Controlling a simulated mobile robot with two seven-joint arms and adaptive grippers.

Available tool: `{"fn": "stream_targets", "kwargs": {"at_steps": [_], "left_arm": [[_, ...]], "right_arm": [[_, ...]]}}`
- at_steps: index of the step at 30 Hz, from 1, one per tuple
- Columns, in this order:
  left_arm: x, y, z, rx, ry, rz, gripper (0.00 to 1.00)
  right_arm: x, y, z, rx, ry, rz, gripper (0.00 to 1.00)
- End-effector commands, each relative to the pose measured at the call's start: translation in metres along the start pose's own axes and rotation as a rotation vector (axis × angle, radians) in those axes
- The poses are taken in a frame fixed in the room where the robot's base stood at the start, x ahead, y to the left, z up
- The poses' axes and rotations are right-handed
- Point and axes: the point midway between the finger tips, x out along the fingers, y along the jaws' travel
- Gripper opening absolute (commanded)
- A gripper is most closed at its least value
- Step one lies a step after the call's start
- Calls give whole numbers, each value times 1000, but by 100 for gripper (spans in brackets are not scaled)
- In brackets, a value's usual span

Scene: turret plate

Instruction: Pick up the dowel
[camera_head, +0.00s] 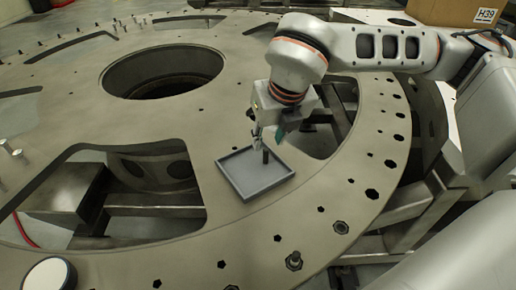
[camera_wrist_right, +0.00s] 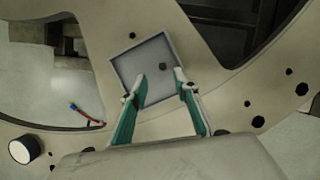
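The dowel (camera_head: 265,156) is a short dark peg standing upright in a shallow grey square tray (camera_head: 250,185) on the turret plate. In the right wrist view the dowel (camera_wrist_right: 163,67) shows as a small dark round spot inside the tray (camera_wrist_right: 122,70). My right gripper (camera_head: 266,138) points down over the tray, close to the dowel. In its wrist view its two fingers (camera_wrist_right: 161,82) are apart, with the dowel between and slightly beyond the tips. No contact with the dowel shows. My left gripper is in neither view.
The large beige turret plate (camera_head: 225,110) has a round central hole (camera_head: 163,72) and several wide cutouts. A white-topped round object (camera_head: 50,273) is at the near left. A cardboard box (camera_head: 455,12) is at the back right.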

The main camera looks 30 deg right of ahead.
Motion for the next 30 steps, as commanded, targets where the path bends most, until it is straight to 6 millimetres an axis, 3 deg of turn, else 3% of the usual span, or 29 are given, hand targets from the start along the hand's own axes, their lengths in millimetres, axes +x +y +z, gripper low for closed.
{"fn": "stream_targets", "kwargs": {"at_steps": [11, 19, 29, 30], "left_arm": [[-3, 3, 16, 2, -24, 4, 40], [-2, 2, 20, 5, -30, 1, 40], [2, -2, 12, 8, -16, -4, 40], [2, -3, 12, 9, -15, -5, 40]], "right_arm": [[34, -5, 2, 11, -9, -13, 30], [71, -6, 2, 10, -9, -12, 30], [76, -6, 3, 10, -11, -11, 30], [76, -6, 3, 9, -11, -11, 20]]}}
